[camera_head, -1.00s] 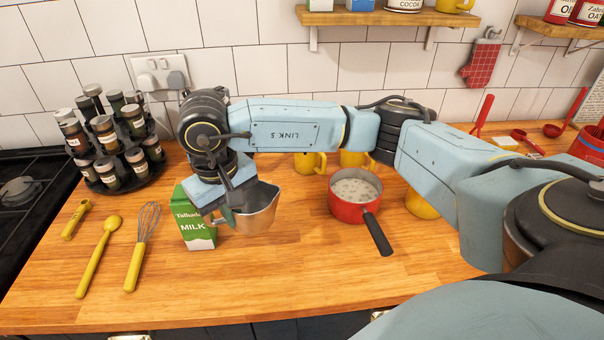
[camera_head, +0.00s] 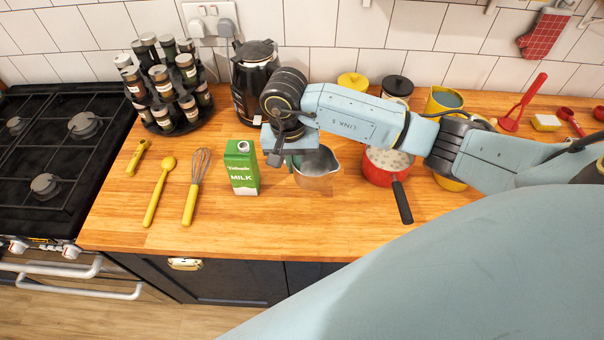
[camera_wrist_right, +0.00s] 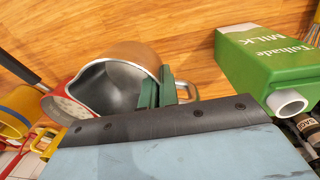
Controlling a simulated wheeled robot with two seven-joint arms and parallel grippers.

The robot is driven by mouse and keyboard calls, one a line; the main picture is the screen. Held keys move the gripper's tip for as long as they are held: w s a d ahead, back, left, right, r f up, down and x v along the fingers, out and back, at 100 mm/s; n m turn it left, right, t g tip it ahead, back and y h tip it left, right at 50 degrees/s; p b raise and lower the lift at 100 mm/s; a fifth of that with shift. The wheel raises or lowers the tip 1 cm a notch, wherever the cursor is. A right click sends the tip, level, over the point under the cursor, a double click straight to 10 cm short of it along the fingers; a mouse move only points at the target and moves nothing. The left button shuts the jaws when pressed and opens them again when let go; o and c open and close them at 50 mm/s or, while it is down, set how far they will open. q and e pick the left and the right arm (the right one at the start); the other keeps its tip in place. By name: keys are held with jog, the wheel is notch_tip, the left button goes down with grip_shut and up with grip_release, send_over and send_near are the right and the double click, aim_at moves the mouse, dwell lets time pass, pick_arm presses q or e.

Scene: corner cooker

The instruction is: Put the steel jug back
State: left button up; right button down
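The steel jug (camera_head: 316,168) is upright at the middle of the wooden counter, between the milk carton (camera_head: 241,167) and the red saucepan (camera_head: 381,171). I cannot tell whether its base touches the wood. My right gripper (camera_head: 291,160) is at the jug's left, handle side. In the right wrist view its green finger pads (camera_wrist_right: 158,92) are close together at the jug's handle (camera_wrist_right: 193,92), shut on it. The jug's open mouth (camera_wrist_right: 108,88) shows there too, and the inside looks empty. My left gripper is out of view.
The green carton stands just left of the jug. A black kettle (camera_head: 251,85) and spice rack (camera_head: 167,90) stand behind. A whisk (camera_head: 196,185) and yellow spoon (camera_head: 158,192) lie left. The saucepan's black handle (camera_head: 402,203) points forward. The front counter is clear.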

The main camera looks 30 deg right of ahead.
notch_tip(320, 180, down, 7)
jog(key=shift+p, duration=0.35)
jog(key=shift+w, duration=0.1)
jog(key=shift+f, duration=0.2)
jog(key=c, duration=1.7)
grip_release()
jog(key=shift+r, duration=0.1)
